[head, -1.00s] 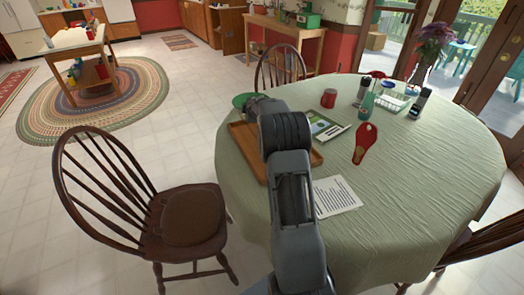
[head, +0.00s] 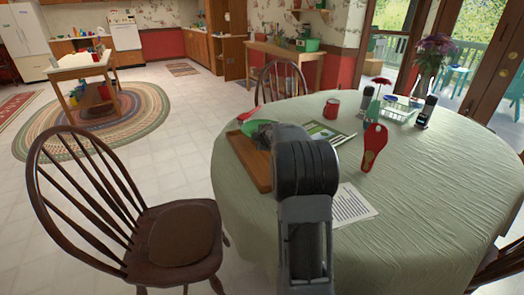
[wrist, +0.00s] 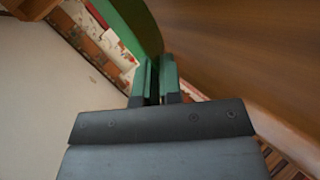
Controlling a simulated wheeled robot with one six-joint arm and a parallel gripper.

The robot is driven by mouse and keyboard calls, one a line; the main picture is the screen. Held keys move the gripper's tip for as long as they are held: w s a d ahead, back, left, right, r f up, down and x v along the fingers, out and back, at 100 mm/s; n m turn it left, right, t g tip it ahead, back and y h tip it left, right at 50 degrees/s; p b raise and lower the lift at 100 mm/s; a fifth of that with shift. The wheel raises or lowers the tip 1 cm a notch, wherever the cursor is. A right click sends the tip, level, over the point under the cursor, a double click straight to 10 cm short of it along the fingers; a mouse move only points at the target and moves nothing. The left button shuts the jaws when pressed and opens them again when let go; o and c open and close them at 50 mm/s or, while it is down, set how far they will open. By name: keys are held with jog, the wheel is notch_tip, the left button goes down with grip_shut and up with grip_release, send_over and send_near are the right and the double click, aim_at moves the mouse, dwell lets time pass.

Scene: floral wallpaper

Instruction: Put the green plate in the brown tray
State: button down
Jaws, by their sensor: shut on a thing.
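The green plate (head: 254,126) shows at the far end of the brown tray (head: 240,147) in the head view, partly hidden by my arm. It appears tilted, and I cannot tell whether it touches the tray. In the wrist view the plate (wrist: 137,22) is a green curved edge above my fingers. My gripper (wrist: 158,68) is shut on the plate's edge. A large brown surface, probably the tray (wrist: 245,45), fills the right of the wrist view close to the fingers. My arm hides much of the tray in the head view.
A green-and-white booklet (head: 322,132), a red mug (head: 332,107), a red utensil (head: 373,148) and a printed sheet (head: 350,206) are on the round table. A white basket (head: 400,110) and flower vase (head: 430,70) stand further back. A chair (head: 175,235) is at the left.

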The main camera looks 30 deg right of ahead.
aim_at(262, 154)
jog(key=f+b, duration=0.1)
jog(key=f, duration=0.1)
jog(key=f+b, duration=0.1)
jog(key=b, duration=0.1)
jog(key=shift+s+f+b, duration=0.2)
jog(key=shift+f+b, duration=0.1)
jog(key=shift+f, duration=0.05)
jog(key=shift+r, duration=0.1)
jog(key=c, duration=1.6)
grip_release()
